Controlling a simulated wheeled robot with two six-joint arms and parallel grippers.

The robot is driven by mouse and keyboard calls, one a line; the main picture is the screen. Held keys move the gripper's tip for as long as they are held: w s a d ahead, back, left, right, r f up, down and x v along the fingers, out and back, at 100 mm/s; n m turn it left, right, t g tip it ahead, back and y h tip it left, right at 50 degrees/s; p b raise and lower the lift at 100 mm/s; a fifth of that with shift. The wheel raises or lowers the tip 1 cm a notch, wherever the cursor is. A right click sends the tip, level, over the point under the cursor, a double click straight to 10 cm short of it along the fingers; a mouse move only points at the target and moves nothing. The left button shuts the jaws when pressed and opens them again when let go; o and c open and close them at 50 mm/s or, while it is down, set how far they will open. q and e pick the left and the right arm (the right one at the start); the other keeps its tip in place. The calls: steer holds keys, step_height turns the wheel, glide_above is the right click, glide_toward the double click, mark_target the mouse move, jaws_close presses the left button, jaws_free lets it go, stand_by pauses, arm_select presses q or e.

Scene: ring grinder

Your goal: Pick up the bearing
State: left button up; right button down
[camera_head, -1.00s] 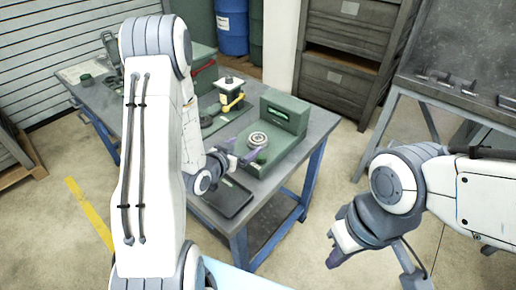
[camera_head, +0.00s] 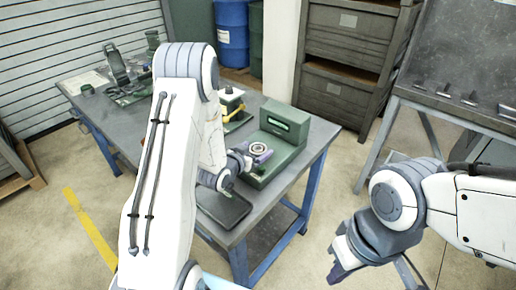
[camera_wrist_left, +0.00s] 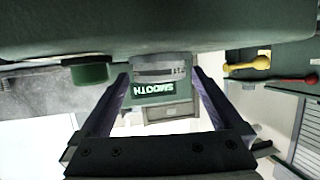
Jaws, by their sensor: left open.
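The bearing (camera_head: 259,148) is a round metallic ring on the green grinder machine (camera_head: 280,130) at the table's right side. My left gripper (camera_head: 254,158) is open at the machine's front edge, with its fingers close around the bearing. In the left wrist view, which looks upside down, the grey bearing (camera_wrist_left: 160,70) lies between the two open fingers (camera_wrist_left: 155,100). I cannot tell whether the fingers touch it. My right gripper (camera_head: 343,262) hangs over the floor, away from the table; its opening is unclear.
A dark flat tray (camera_head: 222,208) lies below my left gripper. A yellow-handled device (camera_head: 232,103) stands behind my left arm.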

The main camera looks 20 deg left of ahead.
arm_select(q)
steer(key=shift+w, duration=0.1)
jaws_close()
